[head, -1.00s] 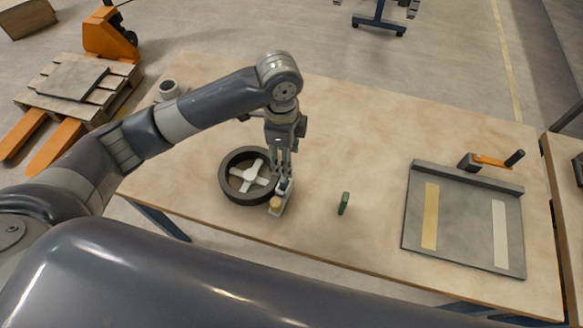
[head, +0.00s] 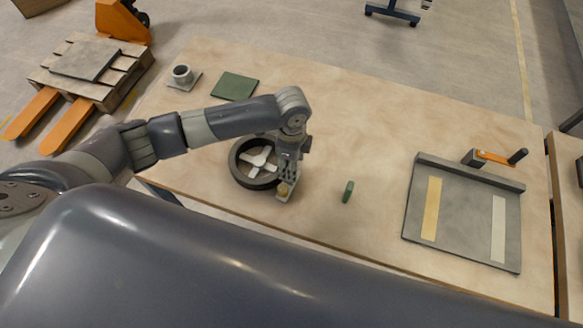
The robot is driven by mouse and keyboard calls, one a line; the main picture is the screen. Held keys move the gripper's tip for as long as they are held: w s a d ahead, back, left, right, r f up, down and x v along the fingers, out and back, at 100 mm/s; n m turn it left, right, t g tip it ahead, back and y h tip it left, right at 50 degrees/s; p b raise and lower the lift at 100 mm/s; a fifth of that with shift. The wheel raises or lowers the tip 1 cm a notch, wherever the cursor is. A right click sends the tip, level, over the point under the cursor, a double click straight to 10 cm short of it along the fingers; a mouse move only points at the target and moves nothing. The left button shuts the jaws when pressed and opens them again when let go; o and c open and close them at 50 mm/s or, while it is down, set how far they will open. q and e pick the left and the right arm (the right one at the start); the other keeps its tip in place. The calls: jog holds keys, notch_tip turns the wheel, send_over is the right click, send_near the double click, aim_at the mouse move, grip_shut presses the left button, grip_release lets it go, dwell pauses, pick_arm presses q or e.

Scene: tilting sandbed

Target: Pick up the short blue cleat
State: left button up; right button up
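My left gripper (head: 288,172) points down at the right edge of the dark round ring, over a small pale plate (head: 285,196) with a tan round knob (head: 282,189). The fingertips are small and partly hidden by the gripper body, so I cannot tell whether they are open or shut. The blue cleat cannot be made out clearly now; it may be hidden at the fingertips. My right gripper is not in view.
A dark ring with a white spoked hub (head: 239,178) lies left of the gripper. A small green piece (head: 348,192) stands to the right. A grey tray (head: 465,208) with two strips lies further right. A green mat (head: 235,86) and a grey cup (head: 182,74) are at the back left.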

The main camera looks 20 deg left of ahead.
pick_arm(q)
jog(key=c, duration=1.1)
jog(key=shift+c, duration=0.2)
